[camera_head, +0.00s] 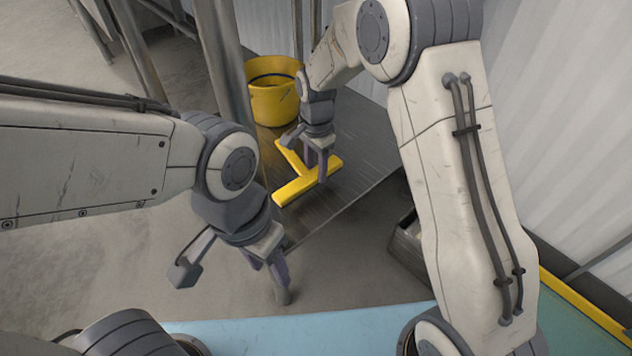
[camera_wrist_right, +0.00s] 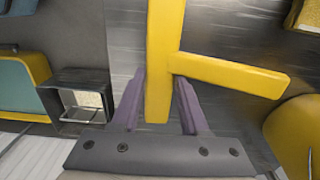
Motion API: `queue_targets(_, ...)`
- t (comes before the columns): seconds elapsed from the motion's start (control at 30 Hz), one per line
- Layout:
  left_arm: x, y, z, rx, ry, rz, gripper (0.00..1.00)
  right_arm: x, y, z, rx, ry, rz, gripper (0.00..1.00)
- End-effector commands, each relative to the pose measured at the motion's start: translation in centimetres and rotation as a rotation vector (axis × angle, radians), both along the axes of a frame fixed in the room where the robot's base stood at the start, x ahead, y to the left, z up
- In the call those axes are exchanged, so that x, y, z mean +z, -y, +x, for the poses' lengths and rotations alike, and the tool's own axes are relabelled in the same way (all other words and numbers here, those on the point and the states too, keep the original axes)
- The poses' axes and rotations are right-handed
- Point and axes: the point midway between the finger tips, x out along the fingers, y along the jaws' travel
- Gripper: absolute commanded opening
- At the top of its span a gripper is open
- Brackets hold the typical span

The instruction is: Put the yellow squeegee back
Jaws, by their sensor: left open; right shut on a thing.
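The yellow squeegee (camera_head: 290,190) is T-shaped and is at the dark metal surface (camera_head: 355,190), in front of the yellow bucket (camera_head: 275,104). My right gripper (camera_head: 322,178) is shut on its crossbar. In the right wrist view the squeegee's bar (camera_wrist_right: 165,45) runs between the fingers of my right gripper (camera_wrist_right: 161,85), and its handle (camera_wrist_right: 230,74) points right toward the bucket (camera_wrist_right: 292,140). I cannot tell whether the squeegee touches the surface or is slightly above it. My left gripper (camera_head: 268,288) is open and empty, hanging over the floor nearer to me.
A metal post (camera_head: 222,75) stands left of the bucket. A corrugated wall (camera_head: 560,110) closes off the right side. A small metal box (camera_wrist_right: 88,98) with pale contents lies left in the right wrist view. A light blue surface (camera_head: 300,326) is at the front.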

Motion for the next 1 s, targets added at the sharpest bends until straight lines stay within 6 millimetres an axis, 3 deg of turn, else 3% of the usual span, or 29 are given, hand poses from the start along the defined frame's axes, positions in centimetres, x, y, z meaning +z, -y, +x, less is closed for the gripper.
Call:
queue_targets(0.23,-3.2,0.0,0.0,0.0,0.0,0.0,0.5,-3.8,0.1,-0.1,0.0,-0.001,-0.001,0.0)
queue_targets(0.63,-2.8,0.0,0.0,0.0,0.0,0.0,0.5,-3.9,0.1,-0.1,0.0,-0.001,-0.001,0.0)
queue_targets(0.67,-2.9,0.0,0.0,0.0,0.0,0.0,0.5,-3.9,0.1,-0.1,0.0,-0.001,-0.001,0.52)
queue_targets(0.7,-2.9,0.0,0.0,0.0,0.0,0.0,0.5,-3.9,0.1,-0.1,0.0,0.0,0.0,0.67)
queue_targets(0.73,-2.9,0.0,0.0,0.0,0.0,0.0,0.5,-3.9,0.1,-0.1,0.0,-0.001,-0.001,0.74)
queue_targets(1.0,-2.9,0.0,0.0,0.0,0.0,0.0,0.5,-3.9,0.1,-0.1,0.0,-0.001,-0.001,0.74)
